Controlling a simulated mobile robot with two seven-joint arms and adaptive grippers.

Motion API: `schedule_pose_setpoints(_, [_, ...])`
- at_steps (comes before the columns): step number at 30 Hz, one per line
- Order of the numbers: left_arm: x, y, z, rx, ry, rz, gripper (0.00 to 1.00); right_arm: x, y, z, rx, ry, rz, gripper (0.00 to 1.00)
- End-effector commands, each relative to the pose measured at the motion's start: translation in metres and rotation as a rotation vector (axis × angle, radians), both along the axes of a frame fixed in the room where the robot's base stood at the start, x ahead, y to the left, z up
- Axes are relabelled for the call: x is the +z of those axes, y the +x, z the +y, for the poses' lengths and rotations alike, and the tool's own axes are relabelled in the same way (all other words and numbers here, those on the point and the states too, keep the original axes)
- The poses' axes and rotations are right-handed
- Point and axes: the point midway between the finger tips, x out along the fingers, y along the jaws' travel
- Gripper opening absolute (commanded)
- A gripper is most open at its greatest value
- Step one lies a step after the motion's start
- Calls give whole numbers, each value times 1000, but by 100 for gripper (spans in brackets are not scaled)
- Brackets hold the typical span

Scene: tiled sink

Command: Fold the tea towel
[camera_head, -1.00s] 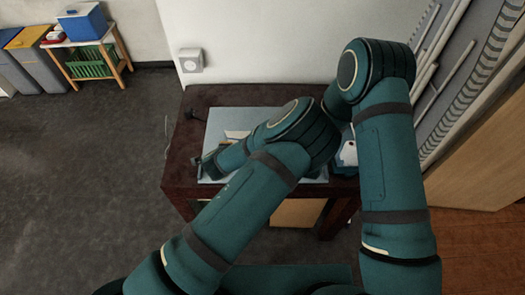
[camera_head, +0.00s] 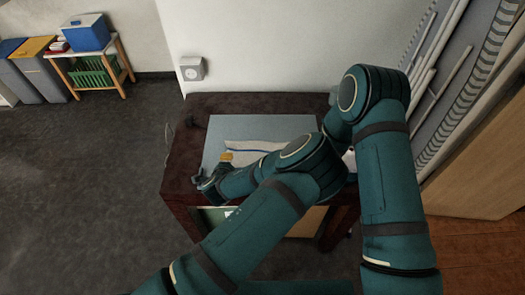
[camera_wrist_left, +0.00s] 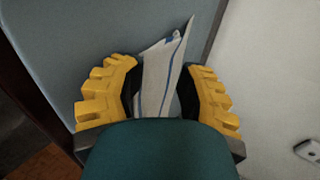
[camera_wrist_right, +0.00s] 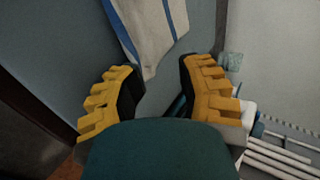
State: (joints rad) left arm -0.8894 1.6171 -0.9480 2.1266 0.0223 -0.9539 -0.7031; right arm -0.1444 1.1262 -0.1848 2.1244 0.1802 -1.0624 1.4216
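The tea towel (camera_head: 258,147) is white with blue stripes. It lies as a narrow strip on the blue-grey top of the table, partly hidden by my left arm in the head view. My left gripper (camera_head: 212,176) is low at the table's front left, near the towel's left end. In the left wrist view its yellow fingers (camera_wrist_left: 160,95) are apart, with the towel (camera_wrist_left: 165,65) showing between and beyond them. My right gripper is hidden in the head view. In the right wrist view its fingers (camera_wrist_right: 160,90) are apart, with a towel end (camera_wrist_right: 150,40) just ahead of the gap.
The dark table (camera_head: 188,135) stands against a white wall (camera_head: 260,50). The blue-grey surface (camera_head: 230,127) behind the towel is clear. White pipes (camera_head: 440,75) run along the right wall. Bins (camera_head: 35,70) and a small stand with a blue box (camera_head: 86,32) are far left.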

Motion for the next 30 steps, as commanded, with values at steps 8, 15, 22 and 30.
schedule_pose_setpoints(8, [-5,-4,0,0,4,16,50,-5,-6,0,1,1,20,50])
schedule_pose_setpoints(15, [22,-14,0,1,1,13,50,22,-15,0,0,2,16,50])
schedule_pose_setpoints(22, [50,-33,0,-1,1,10,50,50,-34,0,1,1,13,50])
schedule_pose_setpoints(30, [79,-56,0,0,0,8,50,79,-57,0,1,1,10,50])
